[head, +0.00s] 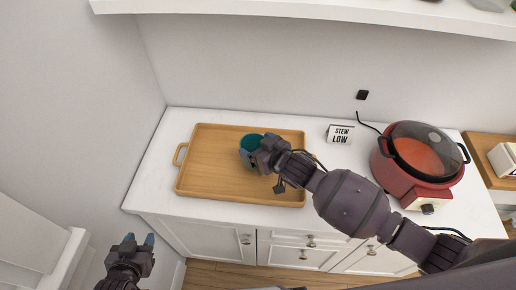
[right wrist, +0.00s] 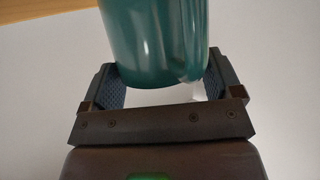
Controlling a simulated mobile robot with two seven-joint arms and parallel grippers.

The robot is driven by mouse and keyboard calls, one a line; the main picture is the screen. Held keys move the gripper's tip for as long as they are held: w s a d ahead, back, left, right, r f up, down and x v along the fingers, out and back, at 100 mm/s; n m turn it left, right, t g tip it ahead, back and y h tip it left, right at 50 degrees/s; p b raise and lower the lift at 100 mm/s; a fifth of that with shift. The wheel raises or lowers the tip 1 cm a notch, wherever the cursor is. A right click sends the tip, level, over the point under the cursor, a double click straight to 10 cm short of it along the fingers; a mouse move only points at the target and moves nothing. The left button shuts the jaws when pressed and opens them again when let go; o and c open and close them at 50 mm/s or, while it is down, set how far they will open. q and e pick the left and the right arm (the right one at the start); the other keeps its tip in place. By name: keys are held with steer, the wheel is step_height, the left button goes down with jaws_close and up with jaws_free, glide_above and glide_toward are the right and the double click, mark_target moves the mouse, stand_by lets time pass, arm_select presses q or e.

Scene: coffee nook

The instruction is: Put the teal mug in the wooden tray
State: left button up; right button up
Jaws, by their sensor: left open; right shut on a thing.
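The teal mug (head: 246,144) shows over the wooden tray (head: 212,178) in the head view, partly hidden by my right gripper (head: 257,153). I cannot tell whether its base touches the tray floor. In the right wrist view the mug (right wrist: 155,40) fills the space between the two fingers of my right gripper (right wrist: 165,85), which is shut on it. The tray lies flat on the white counter, with a handle at its left end. My left gripper (head: 139,239) is open and empty, low at the left, in front of the counter and away from the tray.
A red cooker (head: 412,185) with a glass lid stands on the counter at the right. A small "STEW LOW" sign (head: 340,134) stands behind and right of the tray. A white shelf (head: 330,14) hangs above. The tray's left part is bare.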

steer(key=shift+f, duration=0.35)
steer(key=shift+f, duration=0.15)
steer(key=o, duration=1.2)
steer(key=shift+r, duration=0.2)
steer(key=v, duration=1.2)
steer(key=shift+f, duration=0.1)
steer(key=s+d+f+m+h, duration=0.1)
steer(key=s+d+f, duration=0.1)
steer(key=d, duration=0.1)
steer(key=s+d+f+m+t+h, duration=0.1)
steer(key=d+f, duration=0.1)
steer(key=d, duration=0.1)
steer(key=s+d+f+m+h, duration=0.2)
steer(key=d, duration=0.1)
steer(key=shift+s+d+f, duration=0.25)
steer(key=shift+s+f, duration=0.05)
steer(key=s+d+f+h, duration=0.1)
steer(key=s+d, duration=0.1)
steer(key=s+d+f+m+h, duration=0.1)
steer(key=s+d+f, duration=0.1)
steer(key=d, duration=0.1)
steer(key=s+d+f+h, duration=0.1)
steer(key=s+d, duration=0.1)
steer(key=s, duration=0.1)
steer(key=shift+d+f+m+h, duration=0.3)
steer(key=shift+m, duration=0.1)
